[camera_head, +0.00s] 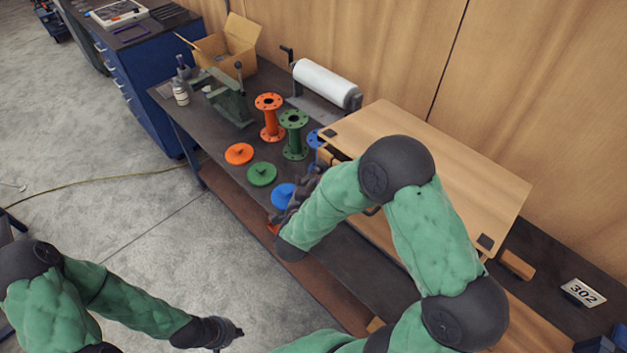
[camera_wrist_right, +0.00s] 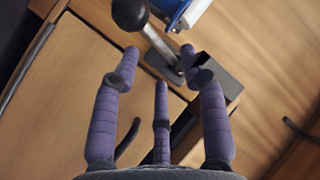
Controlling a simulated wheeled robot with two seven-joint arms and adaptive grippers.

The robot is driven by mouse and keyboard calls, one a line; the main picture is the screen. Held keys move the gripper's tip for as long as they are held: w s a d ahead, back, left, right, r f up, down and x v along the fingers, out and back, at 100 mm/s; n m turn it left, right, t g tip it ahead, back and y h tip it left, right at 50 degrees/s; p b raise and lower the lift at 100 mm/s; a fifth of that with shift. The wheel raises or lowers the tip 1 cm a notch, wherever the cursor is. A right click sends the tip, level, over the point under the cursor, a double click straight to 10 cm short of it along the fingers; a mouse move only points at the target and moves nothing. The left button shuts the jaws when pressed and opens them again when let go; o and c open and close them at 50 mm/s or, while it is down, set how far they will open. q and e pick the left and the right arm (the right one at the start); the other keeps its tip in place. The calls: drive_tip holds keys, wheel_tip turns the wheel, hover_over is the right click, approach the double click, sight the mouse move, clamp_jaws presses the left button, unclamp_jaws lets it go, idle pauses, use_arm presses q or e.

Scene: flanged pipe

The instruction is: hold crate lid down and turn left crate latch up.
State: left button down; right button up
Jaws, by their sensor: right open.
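The wooden crate lid (camera_head: 465,165) lies across the crate at the right of the head view. A dark gap shows under its left edge; I cannot tell how firmly it sits. In the right wrist view, a latch (camera_wrist_right: 157,42) has a metal lever, a black ball knob (camera_wrist_right: 130,13) and a dark grey base on the wooden crate (camera_wrist_right: 90,75). My right gripper (camera_wrist_right: 160,64) is open with its fingertips close around the latch; contact is unclear. It also shows at the crate's left end (camera_head: 302,195). My left gripper (camera_head: 228,333) hangs low, away from the crate; its fingers are unclear.
Orange (camera_head: 269,118) and green (camera_head: 293,135) flanged pipes stand left of the crate. Orange, green and blue discs (camera_head: 262,174) lie along the bench's front. A vice (camera_head: 228,98), paper roll (camera_head: 327,82) and open cardboard box (camera_head: 228,48) are further back. My right arm hides part of the crate.

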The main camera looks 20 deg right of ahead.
sight(313, 180)
drive_tip(key=x, duration=0.5)
clamp_jaws()
